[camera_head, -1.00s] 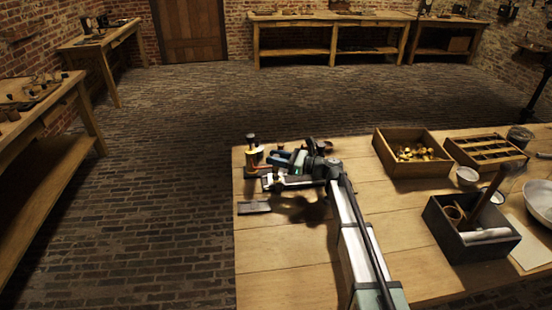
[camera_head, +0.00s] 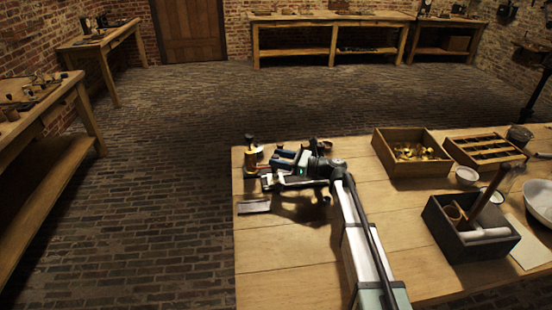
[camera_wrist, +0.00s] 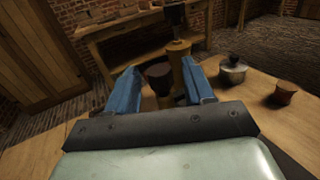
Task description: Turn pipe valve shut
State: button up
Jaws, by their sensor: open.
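A brass fitting with a dark upright top (camera_head: 250,150) stands at the far left corner of the table; I take it to be the pipe valve. In the wrist view a yellowish brass body (camera_wrist: 184,72) rises just beyond my fingers. A dark round knob (camera_wrist: 158,76) shows in the gap between them. My gripper (camera_head: 278,159) is low over the table, just right of the brass fitting. In the wrist view my gripper (camera_wrist: 160,88) has its two blue fingers apart, one on each side of the knob. I cannot tell whether either finger touches it.
A lidded grey pot (camera_wrist: 232,70) and a small copper-brown cup (camera_wrist: 286,92) stand right of my fingers. A flat plate (camera_head: 254,206) lies near the table's left edge. A wooden box of brass parts (camera_head: 386,160) and a dark box (camera_head: 450,246) stand right. The front left table is clear.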

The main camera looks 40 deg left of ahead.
jog(key=v, duration=1.2)
jog(key=shift+d, duration=0.15)
jog(key=s+a+y, duration=0.1)
jog(key=s+a, duration=0.2)
jog(key=s, duration=0.7)
jog(key=s+a, duration=0.3)
jog(key=s, duration=0.7)
jog(key=w+d+m+t+h, duration=0.2)
jog(key=w+d+m+t, duration=0.3)
jog(key=w+m+t, duration=0.7)
jog(key=w+a+n, duration=0.1)
jog(key=a, duration=0.3)
jog(key=w+a+n+t, duration=0.1)
jog(key=a, duration=0.3)
jog(key=w+a+n, duration=0.1)
jog(key=a, duration=0.3)
jog(key=shift+w+t, duration=0.3)
